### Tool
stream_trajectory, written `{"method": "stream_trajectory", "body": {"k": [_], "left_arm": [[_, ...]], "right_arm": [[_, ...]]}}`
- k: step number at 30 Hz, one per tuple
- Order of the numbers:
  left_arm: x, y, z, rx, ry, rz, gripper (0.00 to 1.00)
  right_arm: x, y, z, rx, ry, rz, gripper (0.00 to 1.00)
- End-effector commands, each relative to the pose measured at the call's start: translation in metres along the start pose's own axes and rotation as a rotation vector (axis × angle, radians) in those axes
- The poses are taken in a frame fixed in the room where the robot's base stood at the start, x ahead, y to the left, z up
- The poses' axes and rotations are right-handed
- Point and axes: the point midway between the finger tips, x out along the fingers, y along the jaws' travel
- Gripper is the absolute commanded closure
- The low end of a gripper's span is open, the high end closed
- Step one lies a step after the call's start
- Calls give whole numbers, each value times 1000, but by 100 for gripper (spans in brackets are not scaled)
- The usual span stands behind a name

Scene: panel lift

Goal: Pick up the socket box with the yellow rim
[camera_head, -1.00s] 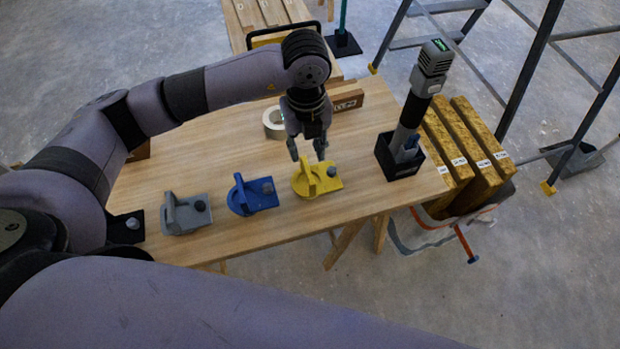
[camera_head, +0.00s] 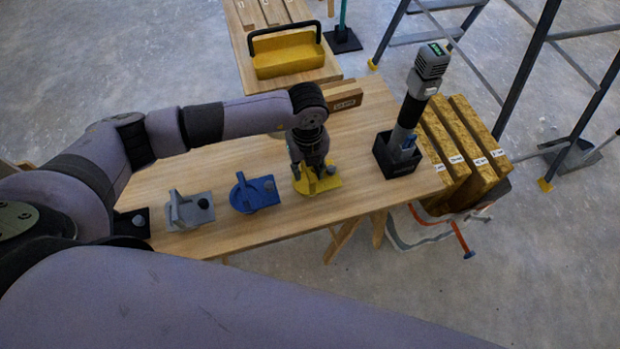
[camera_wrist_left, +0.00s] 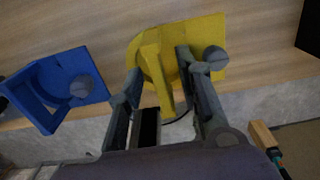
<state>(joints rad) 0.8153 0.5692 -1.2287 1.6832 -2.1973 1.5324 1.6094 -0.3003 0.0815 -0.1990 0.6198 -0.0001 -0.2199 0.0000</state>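The yellow piece (camera_head: 318,187) stands on the near part of the wooden table, right of a blue piece (camera_head: 256,196) and a grey piece (camera_head: 190,211) of like shape. It has a flat base, a rounded part, an upright fin and a grey knob; I cannot make out a separate box or rim. My left gripper (camera_head: 315,172) is down over it. In the left wrist view its fingers (camera_wrist_left: 160,72) stand apart on either side of the yellow fin (camera_wrist_left: 158,58), with gaps showing. The blue piece also shows there (camera_wrist_left: 62,84). My right gripper is out of view.
A black holder (camera_head: 398,158) with a grey-black tool (camera_head: 420,90) upright in it stands to the right. A wooden block (camera_head: 343,98) lies behind the gripper. A yellow toolbox (camera_head: 288,58) sits on a farther bench. The table's front edge is close to the pieces.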

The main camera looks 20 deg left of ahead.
Motion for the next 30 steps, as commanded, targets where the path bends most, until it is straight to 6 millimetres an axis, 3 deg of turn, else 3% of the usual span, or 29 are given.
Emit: {"method": "stream_trajectory", "body": {"k": [15,30], "left_arm": [[-1,0,0,0,0,0,100],[-1,0,0,0,0,0,100]], "right_arm": [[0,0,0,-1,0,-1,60],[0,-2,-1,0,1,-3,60]]}}
